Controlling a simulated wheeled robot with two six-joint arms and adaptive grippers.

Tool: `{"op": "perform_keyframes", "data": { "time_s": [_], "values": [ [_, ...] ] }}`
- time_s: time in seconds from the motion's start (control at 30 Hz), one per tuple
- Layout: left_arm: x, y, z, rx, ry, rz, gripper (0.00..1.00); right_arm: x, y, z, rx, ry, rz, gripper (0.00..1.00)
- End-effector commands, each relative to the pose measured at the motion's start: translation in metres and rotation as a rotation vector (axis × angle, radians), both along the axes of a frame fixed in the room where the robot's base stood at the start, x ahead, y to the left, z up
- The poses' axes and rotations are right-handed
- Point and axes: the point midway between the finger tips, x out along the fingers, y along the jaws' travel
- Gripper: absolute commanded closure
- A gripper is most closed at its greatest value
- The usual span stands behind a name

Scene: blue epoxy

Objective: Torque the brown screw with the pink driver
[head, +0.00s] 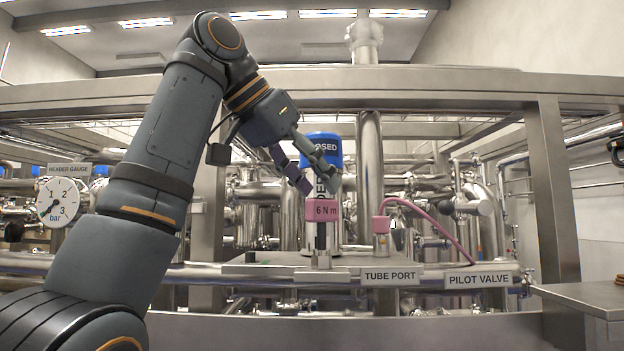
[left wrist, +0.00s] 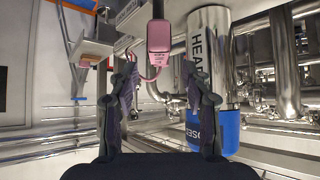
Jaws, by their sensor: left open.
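The pink driver (head: 321,210), marked 6 N m, stands upright above a metal plate, with a dark shaft below its pink block. In the left wrist view, which is upside down, the pink block (left wrist: 159,36) is just beyond the fingertips, with the shaft running to the top edge. My left gripper (head: 320,184) is open and empty, pointing down close above the driver; its two fingers (left wrist: 160,78) show apart in the left wrist view. I cannot make out the brown screw. A small dark piece (head: 250,256) sits on the plate's left. My right gripper is not in view.
A cylinder with a blue CLOSED cap (head: 322,143) stands close behind the driver. A steel post (head: 553,190) stands right.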

Motion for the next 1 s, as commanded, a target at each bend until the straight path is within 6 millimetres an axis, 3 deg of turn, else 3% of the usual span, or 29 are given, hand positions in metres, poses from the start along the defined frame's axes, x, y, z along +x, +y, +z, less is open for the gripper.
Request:
{"op": "perform_keyframes", "data": {
  "time_s": [0.47, 0.7, 1.0],
  "values": [
    [-0.001, -0.001, -0.016, 0.001, -0.003, 0.012, 0.52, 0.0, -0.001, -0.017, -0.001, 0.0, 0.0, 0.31],
    [-0.001, -0.001, -0.014, 0.001, -0.003, 0.012, 0.53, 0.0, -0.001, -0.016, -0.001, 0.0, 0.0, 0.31],
    [-0.001, -0.001, -0.014, 0.001, -0.003, 0.012, 0.94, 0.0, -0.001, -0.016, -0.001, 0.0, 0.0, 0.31]
  ]
}}
